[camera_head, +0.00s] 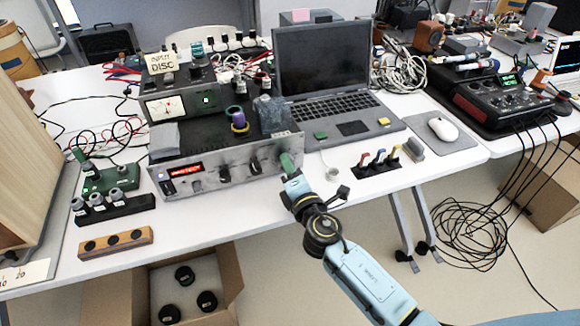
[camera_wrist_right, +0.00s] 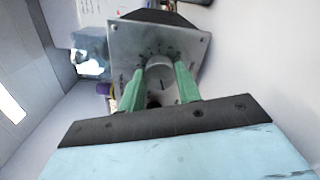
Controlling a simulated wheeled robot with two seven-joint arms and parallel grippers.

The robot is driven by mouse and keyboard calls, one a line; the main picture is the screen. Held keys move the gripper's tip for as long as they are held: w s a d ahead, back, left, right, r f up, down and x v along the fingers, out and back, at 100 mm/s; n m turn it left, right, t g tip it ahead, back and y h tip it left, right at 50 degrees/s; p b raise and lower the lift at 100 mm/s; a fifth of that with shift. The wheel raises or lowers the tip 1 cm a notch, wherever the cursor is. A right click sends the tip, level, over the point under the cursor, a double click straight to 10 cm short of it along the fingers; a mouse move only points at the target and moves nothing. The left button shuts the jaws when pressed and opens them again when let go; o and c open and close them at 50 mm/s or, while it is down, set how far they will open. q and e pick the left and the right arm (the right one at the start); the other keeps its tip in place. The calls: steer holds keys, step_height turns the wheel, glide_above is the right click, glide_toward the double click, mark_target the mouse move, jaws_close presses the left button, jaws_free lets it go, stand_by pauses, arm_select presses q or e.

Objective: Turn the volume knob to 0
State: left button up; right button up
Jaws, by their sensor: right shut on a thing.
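The silver amplifier (camera_head: 215,172) stands on the white table with a red lit display and several dark knobs on its front. My right gripper (camera_head: 288,163) is at the right end of that front panel and hides the knob there. In the right wrist view, the green fingers of my right gripper (camera_wrist_right: 160,84) are shut on the round volume knob (camera_wrist_right: 160,75), one finger on each side. Marks ring the knob on the panel (camera_wrist_right: 125,42), but I cannot read them. My left gripper is not in view.
A laptop (camera_head: 345,100) is behind and right of the amplifier. Small colored-handled parts (camera_head: 377,160) and a mouse (camera_head: 442,129) lie to the right. A cardboard box (camera_head: 228,270) sits under the table's front edge. Dark cables (camera_head: 480,225) hang at the right.

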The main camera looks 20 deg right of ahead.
steer(key=shift+n, duration=0.8)
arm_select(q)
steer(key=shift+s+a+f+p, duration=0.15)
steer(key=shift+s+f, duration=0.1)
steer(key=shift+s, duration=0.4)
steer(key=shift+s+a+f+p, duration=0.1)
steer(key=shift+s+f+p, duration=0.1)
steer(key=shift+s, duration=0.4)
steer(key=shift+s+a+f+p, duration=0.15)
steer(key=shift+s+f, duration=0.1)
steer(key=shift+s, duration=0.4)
arm_select(e)
steer(key=shift+n, duration=1.6)
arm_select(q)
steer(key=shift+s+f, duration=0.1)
arm_select(e)
steer(key=o, duration=1)
steer(key=shift+c, duration=0.2)
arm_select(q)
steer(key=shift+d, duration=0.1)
